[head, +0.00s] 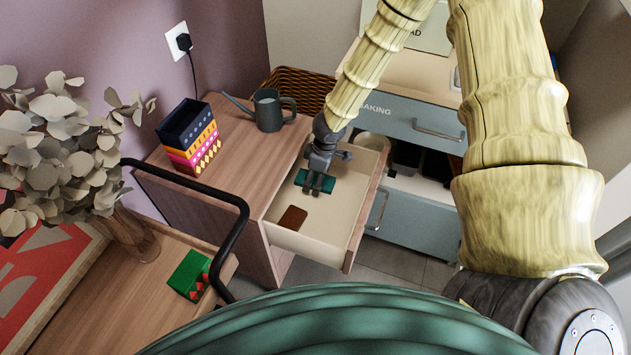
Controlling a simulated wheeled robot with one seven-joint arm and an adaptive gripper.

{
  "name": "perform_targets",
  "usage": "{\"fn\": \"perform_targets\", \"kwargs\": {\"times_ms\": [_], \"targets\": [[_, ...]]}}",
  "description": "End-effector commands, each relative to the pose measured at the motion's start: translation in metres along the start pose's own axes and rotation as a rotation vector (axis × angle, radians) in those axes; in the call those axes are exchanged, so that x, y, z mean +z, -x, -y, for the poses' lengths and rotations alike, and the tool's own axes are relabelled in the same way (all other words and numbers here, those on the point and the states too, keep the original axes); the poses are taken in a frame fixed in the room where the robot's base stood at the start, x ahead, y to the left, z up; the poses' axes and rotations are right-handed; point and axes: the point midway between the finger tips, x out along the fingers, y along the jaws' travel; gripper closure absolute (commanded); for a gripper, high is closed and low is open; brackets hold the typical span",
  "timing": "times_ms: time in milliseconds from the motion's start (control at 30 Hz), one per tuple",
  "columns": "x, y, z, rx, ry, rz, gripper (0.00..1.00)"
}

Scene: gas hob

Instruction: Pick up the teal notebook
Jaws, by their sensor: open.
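The teal notebook (300,177) lies inside the open drawer (330,232), toward its back half. My gripper (319,190) reaches down into the drawer from above, directly over the notebook. Its fingers cover the middle of the notebook, so only its left and right ends show. The gripper is open. I cannot tell whether the fingers touch the notebook.
A brown flat item (292,217) lies in the drawer. The wooden cabinet top holds a patterned box (190,140), a dark watering can (268,110) and a wicker basket (300,88). A green box (189,275) and vase (135,240) stand lower left.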

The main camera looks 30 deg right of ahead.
Motion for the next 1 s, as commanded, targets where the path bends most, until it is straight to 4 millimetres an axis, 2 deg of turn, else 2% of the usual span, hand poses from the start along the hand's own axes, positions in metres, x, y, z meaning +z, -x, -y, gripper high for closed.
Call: {"fn": "perform_targets", "kwargs": {"times_ms": [133,167,400,433,767,867,1000], "targets": [[0.000,0.000,0.000,0.000,0.000,0.000,0.23],[0.000,0.000,0.000,0.000,0.000,0.000,0.27],[0.000,0.000,0.000,0.000,0.000,0.000,0.71],[0.000,0.000,0.000,0.000,0.000,0.000,0.73],[-0.001,0.003,-0.001,0.001,0.000,0.000,0.73],[-0.002,0.010,-0.001,0.002,0.000,-0.001,0.73],[-0.005,0.029,-0.001,0.003,-0.001,-0.001,0.73]]}}
